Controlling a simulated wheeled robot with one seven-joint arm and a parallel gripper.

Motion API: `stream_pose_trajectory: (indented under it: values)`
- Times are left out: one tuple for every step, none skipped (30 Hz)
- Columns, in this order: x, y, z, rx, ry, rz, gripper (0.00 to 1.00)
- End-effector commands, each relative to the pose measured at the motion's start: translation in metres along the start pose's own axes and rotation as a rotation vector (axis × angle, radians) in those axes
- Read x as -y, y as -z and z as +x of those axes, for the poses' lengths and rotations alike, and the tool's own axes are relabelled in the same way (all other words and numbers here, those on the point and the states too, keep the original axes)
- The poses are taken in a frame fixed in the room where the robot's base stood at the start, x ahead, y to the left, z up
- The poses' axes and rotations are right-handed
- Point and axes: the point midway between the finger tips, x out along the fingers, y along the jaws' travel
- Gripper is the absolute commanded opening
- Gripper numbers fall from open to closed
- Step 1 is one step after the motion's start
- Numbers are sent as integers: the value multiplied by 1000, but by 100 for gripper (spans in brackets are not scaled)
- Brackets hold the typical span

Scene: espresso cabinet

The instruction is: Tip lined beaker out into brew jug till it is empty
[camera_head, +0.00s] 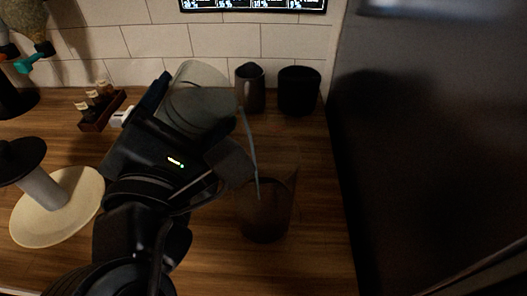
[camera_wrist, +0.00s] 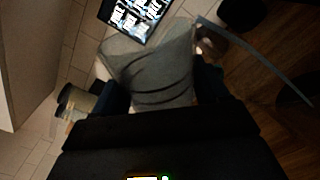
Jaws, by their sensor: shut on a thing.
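The lined beaker (camera_head: 203,78) is a clear, greyish vessel, tilted to the right above the counter. It also shows in the wrist view (camera_wrist: 155,68), with dark lines around its wall. My gripper (camera_head: 193,122) is shut on the beaker, with a finger on each side of it; its fingers also show in the wrist view (camera_wrist: 163,92). A thin pale stream runs from the beaker's right side down into the brew jug (camera_head: 266,215). The jug is a clear, upright vessel with dark contents low in it, standing right of my gripper. How much is left in the beaker I cannot tell.
A grey pitcher (camera_head: 251,92) and a black canister (camera_head: 299,92) stand by the tiled wall. A dark cabinet side (camera_head: 420,130) bounds the right. A cream round plate (camera_head: 84,200) and a small rack of bottles (camera_head: 97,110) are at the left. Counter in front of the jug is clear.

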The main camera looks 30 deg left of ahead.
Motion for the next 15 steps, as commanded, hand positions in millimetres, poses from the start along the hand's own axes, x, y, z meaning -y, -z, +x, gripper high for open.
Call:
stream_pose_trajectory:
  values:
    - [0, 0, 0, 0, -1, 6, 44]
    - [0, 0, 0, 0, -1, 9, 44]
    - [0, 0, 0, 0, -1, 14, 44]
    - [0, -1, 0, 0, -1, 17, 44]
    - [0, -1, 0, 0, -1, 21, 44]
    - [0, -1, 0, 0, -1, 25, 44]
    - [-1, -1, 0, 0, -1, 29, 44]
    - [-1, -1, 0, 0, -1, 32, 44]
    - [-1, -2, 0, 0, -1, 36, 44]
    - [-1, -2, 0, -1, -1, 39, 44]
    - [-1, -2, 0, -1, -1, 42, 44]
    - [-1, -2, 0, -1, -1, 47, 44]
    - [-1, -2, 0, -1, -1, 50, 44]
    - [-2, -2, 0, -1, -1, 53, 44]
    - [-2, -3, 0, -1, -1, 57, 44]
